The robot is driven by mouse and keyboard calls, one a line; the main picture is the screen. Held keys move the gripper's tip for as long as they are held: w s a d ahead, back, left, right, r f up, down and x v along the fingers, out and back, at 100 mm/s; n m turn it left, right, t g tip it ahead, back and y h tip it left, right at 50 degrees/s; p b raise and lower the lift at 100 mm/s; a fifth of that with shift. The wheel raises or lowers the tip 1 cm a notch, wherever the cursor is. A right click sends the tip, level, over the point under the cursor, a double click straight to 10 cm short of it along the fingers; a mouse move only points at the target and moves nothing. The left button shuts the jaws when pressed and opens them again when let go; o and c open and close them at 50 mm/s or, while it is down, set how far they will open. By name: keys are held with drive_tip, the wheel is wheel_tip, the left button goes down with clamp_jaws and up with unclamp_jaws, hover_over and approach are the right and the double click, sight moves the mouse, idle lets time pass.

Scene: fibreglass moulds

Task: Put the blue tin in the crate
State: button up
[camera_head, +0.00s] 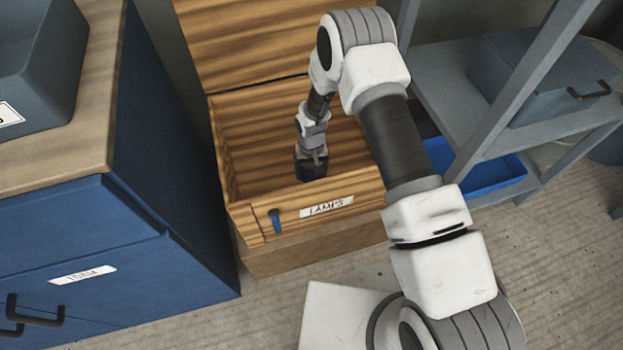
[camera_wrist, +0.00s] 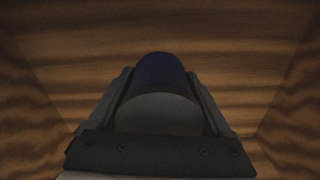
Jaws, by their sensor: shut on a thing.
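My gripper (camera_head: 312,160) reaches down inside the open wooden crate (camera_head: 241,190), between its walls. In the wrist view my gripper (camera_wrist: 160,105) is shut on the blue tin (camera_wrist: 160,68), whose dark blue side and greyish end show between the fingers. In the head view the tin (camera_head: 311,172) is a small dark shape below my gripper. The striped wood of the crate surrounds it in the wrist view. I cannot tell whether the tin touches the crate floor.
The crate's lid (camera_head: 240,40) stands raised at the back. A blue cabinet (camera_head: 100,260) is at the left, with a grey bin (camera_head: 40,85) on top. A grey shelf (camera_head: 450,95) at the right holds a grey box (camera_head: 530,85) and a blue tray (camera_head: 485,178).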

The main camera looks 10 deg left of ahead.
sight(312, 179)
drive_tip(key=shift+f+b, duration=0.8)
drive_tip(key=shift+f, duration=1.05)
drive_tip(key=shift+f, duration=0.1)
drive_tip(key=o, duration=1.6)
drive_tip(key=shift+c, duration=0.2)
wheel_tip(312, 179, up, 12)
drive_tip(key=p, duration=0.4)
drive_tip(key=shift+p, duration=0.4)
